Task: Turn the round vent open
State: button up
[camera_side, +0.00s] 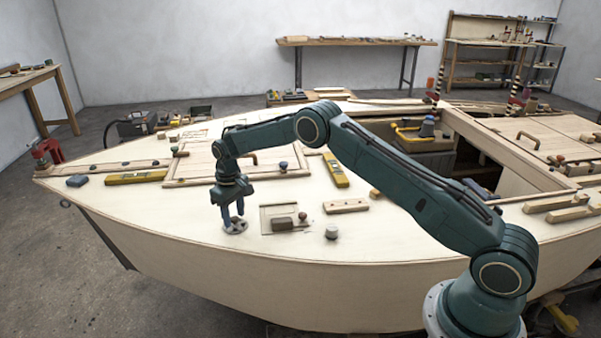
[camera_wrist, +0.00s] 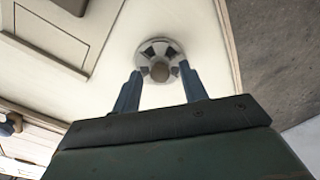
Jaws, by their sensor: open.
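The round vent (camera_side: 236,226) is a small grey disc with dark slots and a tan knob at its middle, set on the pale plywood deck. In the wrist view the vent (camera_wrist: 149,57) lies just beyond my fingertips, with its knob between their lines. My gripper (camera_side: 232,212) points down directly over the vent in the side view. Whether the fingertips touch the vent cannot be told.
A recessed panel with a brown block (camera_side: 284,224), a small grey cylinder (camera_side: 331,233) and a wooden cleat (camera_side: 346,206) are right of the vent. The deck's near edge is close; bare deck lies left of the vent.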

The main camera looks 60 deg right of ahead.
aim_at(234, 218)
notch_tip(234, 218, up, 14)
jog(key=shift+f, duration=0.25)
dwell(0.4)
jog(key=s+a+r+t, duration=0.2)
jog(key=s+r+t, duration=0.1)
jog(key=s+r, duration=1.7)
jog(key=s+f+m+t, duration=0.1)
jog(key=s+f, duration=0.3)
jog(key=s, duration=2.1)
jog(key=shift+a+f+t, duration=0.15)
jog(key=shift+a+t, duration=0.25)
jog(key=shift+t, duration=0.4)
